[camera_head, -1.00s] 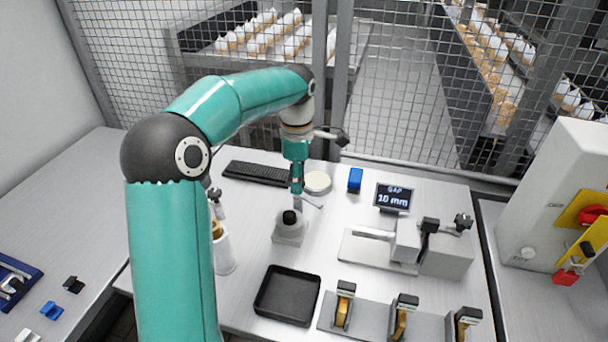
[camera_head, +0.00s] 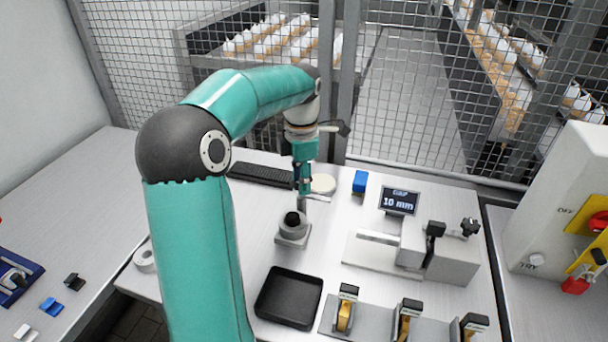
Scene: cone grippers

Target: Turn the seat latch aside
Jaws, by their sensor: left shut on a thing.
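The seat (camera_head: 293,238) is a small grey block with a round collar and a black knob on top, standing mid-table in the head view. A thin light bar (camera_head: 319,198), which looks like the latch, sticks out to the right just above and behind the seat. My left gripper (camera_head: 303,190) points straight down over the back of the seat and is shut at the bar's near end. Its fingertips are small and partly merge with the grey post below, so the exact hold is hard to see. My right gripper is not in view.
A black tray (camera_head: 262,310) lies in front of the seat. A pale disc (camera_head: 323,184), a blue block (camera_head: 360,181) and a keyboard (camera_head: 262,174) are close to the gripper. A gap display (camera_head: 399,201) and a grey fixture (camera_head: 452,262) stand to the right. My arm covers the table's left part.

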